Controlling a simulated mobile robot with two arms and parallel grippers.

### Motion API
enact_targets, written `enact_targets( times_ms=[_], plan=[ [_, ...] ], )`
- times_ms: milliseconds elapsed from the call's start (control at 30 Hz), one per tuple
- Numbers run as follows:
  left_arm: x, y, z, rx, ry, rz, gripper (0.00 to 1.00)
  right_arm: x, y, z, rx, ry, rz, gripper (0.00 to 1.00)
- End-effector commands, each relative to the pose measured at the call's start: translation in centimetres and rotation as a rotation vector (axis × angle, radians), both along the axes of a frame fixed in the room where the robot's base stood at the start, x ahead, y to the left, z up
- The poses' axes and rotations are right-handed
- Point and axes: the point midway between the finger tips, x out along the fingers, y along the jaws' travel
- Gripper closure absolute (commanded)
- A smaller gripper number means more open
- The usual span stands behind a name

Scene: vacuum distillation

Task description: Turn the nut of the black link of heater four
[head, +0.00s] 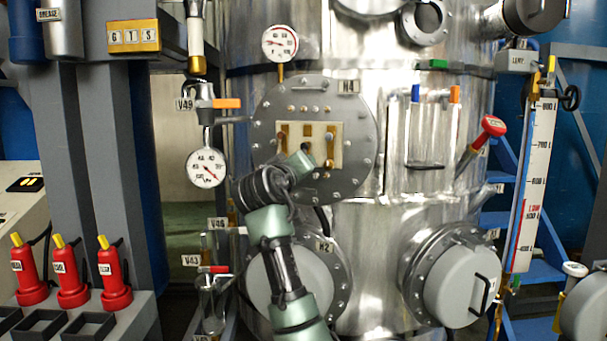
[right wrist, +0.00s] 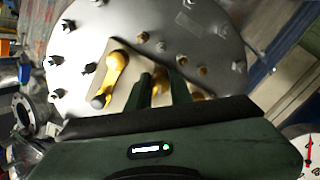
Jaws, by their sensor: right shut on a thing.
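Heater four is a round grey bolted flange labelled H4 (head: 348,87), with a beige terminal plate (head: 316,130) at its middle. Brass links (head: 329,150) show on the plate, and one brass link (right wrist: 117,68) shows in the right wrist view. The dark middle link (head: 306,130) shows only its upper part above my gripper. My right gripper (head: 304,156) is at the lower middle of the plate. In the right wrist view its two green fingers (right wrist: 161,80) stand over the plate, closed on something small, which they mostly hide. My left gripper is not in view.
A pressure gauge (head: 280,43) sits above the flange and another gauge (head: 207,167) to its left. Valve V49 with an orange handle (head: 227,103) is at the left. Heater H2 (head: 290,280) lies below, partly behind my arm. Glass tubes (head: 430,125) stand right of the flange.

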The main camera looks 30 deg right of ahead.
Motion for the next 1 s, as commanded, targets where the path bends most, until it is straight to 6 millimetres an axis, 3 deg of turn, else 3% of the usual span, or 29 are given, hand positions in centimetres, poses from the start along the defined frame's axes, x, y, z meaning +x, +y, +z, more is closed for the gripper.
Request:
enact_targets(
  times_ms=[33, 500, 1000],
  plan=[
    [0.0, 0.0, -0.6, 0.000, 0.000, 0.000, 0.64, 0.1, 0.1, -0.8, 0.031, -0.021, 0.000, 1.00],
    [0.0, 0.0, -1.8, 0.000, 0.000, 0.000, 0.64, 0.2, 0.1, -0.8, 0.199, -0.229, -0.002, 1.00],
    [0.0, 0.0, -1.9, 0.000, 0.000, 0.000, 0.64, 0.2, 0.1, -0.8, 0.227, -0.262, -0.002, 1.00]
  ],
)
